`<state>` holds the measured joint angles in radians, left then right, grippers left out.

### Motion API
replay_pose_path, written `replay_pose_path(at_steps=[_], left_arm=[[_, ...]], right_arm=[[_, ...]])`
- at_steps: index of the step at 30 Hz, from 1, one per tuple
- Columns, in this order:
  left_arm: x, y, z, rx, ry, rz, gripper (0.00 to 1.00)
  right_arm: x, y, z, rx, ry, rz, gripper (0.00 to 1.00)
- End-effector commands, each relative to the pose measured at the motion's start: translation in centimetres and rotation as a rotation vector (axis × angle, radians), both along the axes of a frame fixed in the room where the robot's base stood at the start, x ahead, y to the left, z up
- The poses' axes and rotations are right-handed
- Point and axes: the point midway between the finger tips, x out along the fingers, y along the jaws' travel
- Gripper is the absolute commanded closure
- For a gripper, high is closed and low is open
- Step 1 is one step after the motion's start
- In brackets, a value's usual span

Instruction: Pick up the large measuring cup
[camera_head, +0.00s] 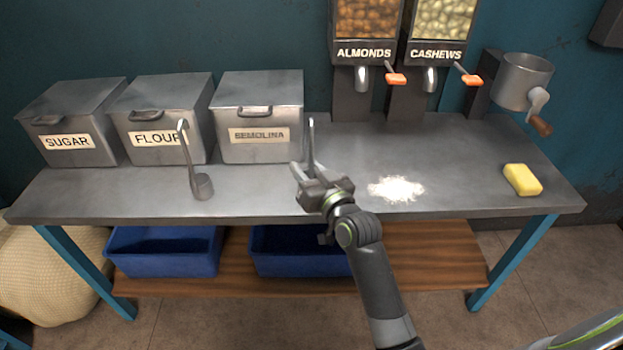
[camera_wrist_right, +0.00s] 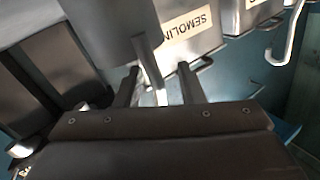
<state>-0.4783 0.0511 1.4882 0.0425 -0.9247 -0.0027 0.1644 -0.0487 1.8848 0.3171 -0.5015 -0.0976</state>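A grey measuring cup stands at the table's front middle. In the head view only its upright handle (camera_head: 311,138) shows, and my right gripper hides the rest. In the right wrist view its large grey body (camera_wrist_right: 105,25) fills the upper left, and its handle reaches between my fingers. My right gripper (camera_head: 318,184) is open, with its fingers (camera_wrist_right: 158,85) apart on either side of the handle; a gap shows, so no grip is visible. A smaller-looking measuring cup (camera_head: 202,186) with a hooked upright handle stands farther left. My left gripper is not in view.
Sugar (camera_head: 68,130), flour (camera_head: 158,125) and semolina (camera_head: 260,125) bins line the back left. Almond (camera_head: 365,60) and cashew (camera_head: 437,60) dispensers and a grinder (camera_head: 522,80) stand at the back right. White powder (camera_head: 396,189) and a yellow sponge (camera_head: 522,179) lie right of my gripper.

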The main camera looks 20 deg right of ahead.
Motion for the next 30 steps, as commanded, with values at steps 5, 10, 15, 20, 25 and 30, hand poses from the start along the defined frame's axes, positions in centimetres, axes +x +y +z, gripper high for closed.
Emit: replay_pose_path(at_steps=[5, 10, 15, 20, 25, 30], left_arm=[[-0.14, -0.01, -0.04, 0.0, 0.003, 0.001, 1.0], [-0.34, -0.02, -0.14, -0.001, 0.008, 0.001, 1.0], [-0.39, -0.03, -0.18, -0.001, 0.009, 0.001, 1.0], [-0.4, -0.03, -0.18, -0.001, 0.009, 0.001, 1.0], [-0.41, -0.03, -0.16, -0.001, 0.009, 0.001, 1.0], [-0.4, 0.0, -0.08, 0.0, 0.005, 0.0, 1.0]], right_arm=[[0.22, 0.02, 0.0, 0.0, 0.0, -0.001, 0.65], [0.2, 0.02, 0.01, 0.0, 0.0, 0.0, 0.77], [0.19, 0.02, 0.0, 0.0, 0.0, 0.0, 0.99], [0.18, 0.02, 0.04, 0.0, -0.001, 0.0, 1.0], [0.18, 0.01, 0.06, 0.0, -0.001, 0.0, 1.0], [0.19, 0.02, 0.59, 0.0, -0.001, 0.001, 1.0]])
